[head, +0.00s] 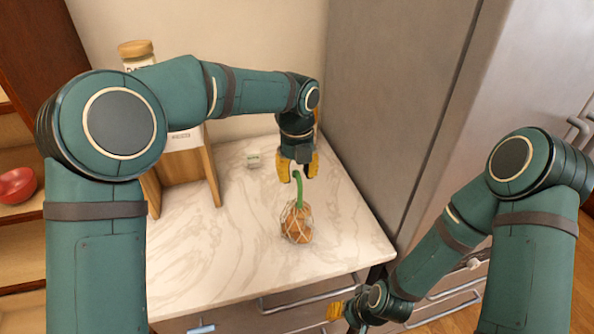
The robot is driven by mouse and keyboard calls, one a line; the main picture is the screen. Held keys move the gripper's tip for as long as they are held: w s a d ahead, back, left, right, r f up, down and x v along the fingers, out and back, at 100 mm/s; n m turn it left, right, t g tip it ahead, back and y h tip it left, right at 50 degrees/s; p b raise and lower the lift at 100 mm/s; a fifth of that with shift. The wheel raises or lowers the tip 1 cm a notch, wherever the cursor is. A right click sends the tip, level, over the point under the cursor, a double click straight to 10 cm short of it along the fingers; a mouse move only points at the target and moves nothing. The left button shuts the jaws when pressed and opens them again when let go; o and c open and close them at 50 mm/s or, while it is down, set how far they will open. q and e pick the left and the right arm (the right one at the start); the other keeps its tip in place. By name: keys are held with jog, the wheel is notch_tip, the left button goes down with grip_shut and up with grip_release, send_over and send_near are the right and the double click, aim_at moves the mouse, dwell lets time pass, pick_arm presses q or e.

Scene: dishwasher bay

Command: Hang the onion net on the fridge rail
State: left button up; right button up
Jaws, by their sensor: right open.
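The onion net (297,224), a pale mesh bag of brown onions with a green loop (299,190) on top, sits on the marble counter. My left gripper (299,170) points down just above the loop. Its yellow fingers are apart, with the loop's top between or just below them; I cannot tell if they touch it. My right gripper (340,311) is open and empty, low in front of the counter, partly hidden by its own arm. The grey fridge (395,90) stands right of the counter. I cannot make out a separate rail on its side.
The marble counter (215,255) is mostly clear. A wooden rack (185,175) and a jar with a wooden lid (136,50) stand at back left. A red bowl (16,185) is on the left shelf.

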pick_arm(q)
notch_tip(320, 180, up, 12)
jog(key=p, duration=0.1)
jog(key=shift+r, duration=0.2)
dwell(0.4)
jog(key=shift+f, duration=0.1)
